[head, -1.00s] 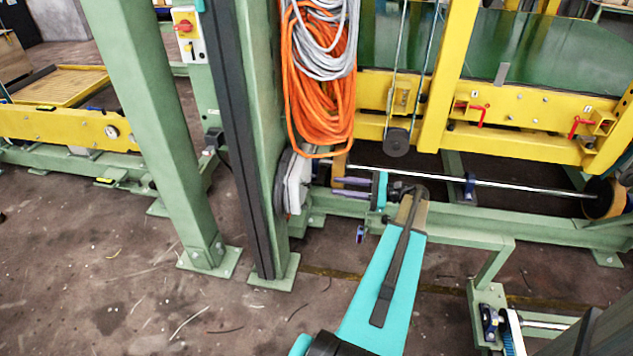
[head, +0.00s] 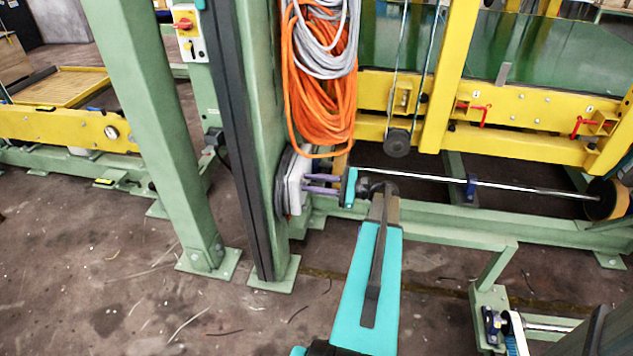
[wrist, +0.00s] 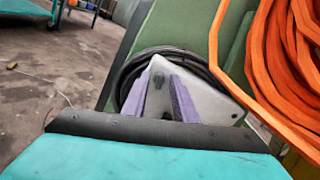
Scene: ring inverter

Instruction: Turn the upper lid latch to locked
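A light grey box (head: 296,187) is mounted on the green post; it also shows in the wrist view (wrist: 207,102). A small dark knob-like latch (wrist: 158,77) sits on its face; I cannot tell its lock position or whether it is the upper lid latch. My gripper (head: 308,184) has its purple fingers pointing at the box, with their tips close to its face. In the wrist view my gripper (wrist: 159,86) is open, and the knob appears between the two fingers. I cannot tell whether the fingers touch it.
Orange cable coils (head: 318,95) hang just above my gripper, near the fingers. A black cable coil (wrist: 125,72) lies behind the box. The green post (head: 262,130) stands to the left. A shiny rod (head: 450,180) and yellow frame (head: 520,138) with red handles (head: 480,110) stand to the right.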

